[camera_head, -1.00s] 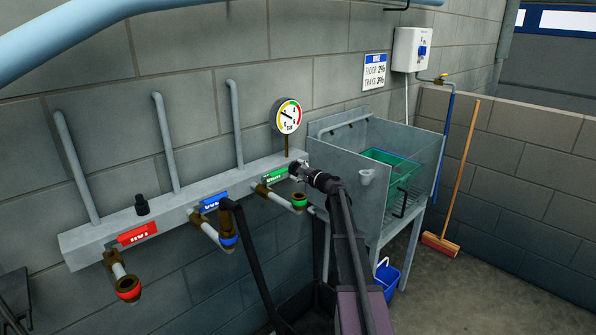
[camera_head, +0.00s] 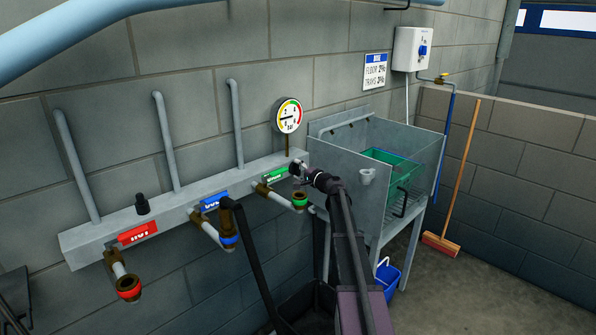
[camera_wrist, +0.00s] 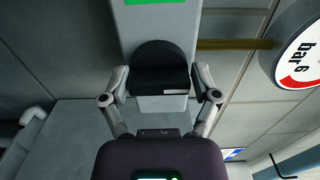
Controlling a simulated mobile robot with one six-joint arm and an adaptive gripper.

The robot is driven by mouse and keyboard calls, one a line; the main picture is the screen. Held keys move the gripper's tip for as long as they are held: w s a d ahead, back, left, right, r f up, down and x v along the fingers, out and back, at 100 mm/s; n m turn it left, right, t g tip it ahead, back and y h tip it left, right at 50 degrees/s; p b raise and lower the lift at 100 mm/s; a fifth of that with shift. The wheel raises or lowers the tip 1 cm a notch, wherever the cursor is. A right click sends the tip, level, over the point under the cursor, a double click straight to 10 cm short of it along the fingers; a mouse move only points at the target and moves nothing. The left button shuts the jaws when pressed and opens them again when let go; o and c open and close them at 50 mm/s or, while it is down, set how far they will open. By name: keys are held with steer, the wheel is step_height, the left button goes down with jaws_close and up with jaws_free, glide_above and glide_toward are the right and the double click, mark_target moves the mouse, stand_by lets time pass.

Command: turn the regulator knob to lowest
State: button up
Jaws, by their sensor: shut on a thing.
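The black regulator knob (camera_wrist: 161,62) sits at the end of the grey manifold bar, between my fingers in the wrist view. My gripper (camera_wrist: 161,84) is shut on it, one finger at each side. In the head view my gripper (camera_head: 299,169) is at the right end of the manifold (camera_head: 180,205) and hides the knob. The round pressure gauge (camera_head: 289,116) stands on a brass stem just above. Its needle points about level to the left. Part of the gauge (camera_wrist: 304,52) also shows at the right of the wrist view.
Red (camera_head: 137,233), blue (camera_head: 214,202) and green (camera_head: 276,175) labels mark the outlets on the manifold. Another black knob (camera_head: 142,204) stands at its left part. A metal sink (camera_head: 340,160) with a green crate (camera_head: 391,168) is close right of my gripper. A broom (camera_head: 459,180) leans farther right.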

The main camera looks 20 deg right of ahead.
steer(key=shift+w+d+r, duration=0.1)
steer(key=shift+w, duration=0.2)
steer(key=o, duration=0.8)
steer(key=shift+o, duration=0.8)
steer(key=shift+s, duration=0.2)
steer(key=shift+s+d, duration=0.1)
steer(key=shift+s, duration=0.4)
steer(key=v, duration=1)
steer(key=shift+s+d, duration=0.2)
steer(key=shift+s, duration=0.15)
